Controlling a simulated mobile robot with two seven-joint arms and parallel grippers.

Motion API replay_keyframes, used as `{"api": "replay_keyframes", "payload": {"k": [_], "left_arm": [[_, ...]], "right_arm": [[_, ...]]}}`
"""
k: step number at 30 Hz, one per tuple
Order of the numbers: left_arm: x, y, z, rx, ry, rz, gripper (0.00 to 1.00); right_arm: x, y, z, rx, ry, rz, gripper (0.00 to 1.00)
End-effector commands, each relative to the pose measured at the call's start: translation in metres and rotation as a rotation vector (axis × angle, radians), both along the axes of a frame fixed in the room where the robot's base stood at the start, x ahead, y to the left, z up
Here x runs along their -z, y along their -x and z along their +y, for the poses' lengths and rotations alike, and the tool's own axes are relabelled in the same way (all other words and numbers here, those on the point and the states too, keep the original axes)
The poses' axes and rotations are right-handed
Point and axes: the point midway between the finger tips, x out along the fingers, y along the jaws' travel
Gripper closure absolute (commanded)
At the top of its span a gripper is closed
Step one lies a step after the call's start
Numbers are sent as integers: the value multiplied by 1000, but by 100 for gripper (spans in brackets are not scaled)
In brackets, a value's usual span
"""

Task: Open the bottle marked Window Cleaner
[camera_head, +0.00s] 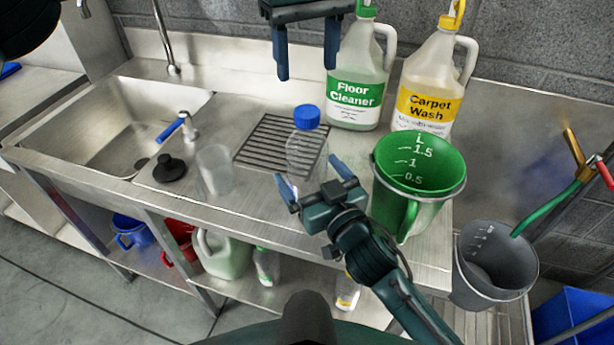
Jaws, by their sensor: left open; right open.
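A clear bottle (304,150) with a blue cap (307,116) stands upright on the steel counter, beside the drain grate. No label can be read on it, and I see no bottle with readable Window Cleaner text. My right gripper (311,176) is open in front of the bottle's lower part, with its fingers pointing toward it. I cannot tell whether they touch it. My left gripper (307,72) is open and empty, pointing down above and behind the blue cap, apart from it.
Floor Cleaner (355,90) and Carpet Wash (428,85) jugs stand at the back. A green measuring jug (418,170) is right of my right gripper. A clear beaker (215,172) and sink (130,120) lie left. A grey bucket (492,265) hangs at the right.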

Motion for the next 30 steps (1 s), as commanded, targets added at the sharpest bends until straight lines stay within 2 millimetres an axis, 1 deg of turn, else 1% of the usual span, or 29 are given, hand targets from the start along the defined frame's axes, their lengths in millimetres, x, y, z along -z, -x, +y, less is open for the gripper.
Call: {"api": "replay_keyframes", "payload": {"k": [1,3,6,15,30], "left_arm": [[0,0,0,0,0,0,44],[0,0,0,0,0,0,44],[0,0,0,0,0,0,44],[0,0,0,0,0,0,44],[0,0,0,0,0,0,44]], "right_arm": [[-1,-5,3,0,0,-1,7],[0,-10,5,0,0,-1,7],[0,-14,7,0,1,0,7],[0,-15,8,0,0,0,8],[0,-15,8,0,0,0,49]]}}
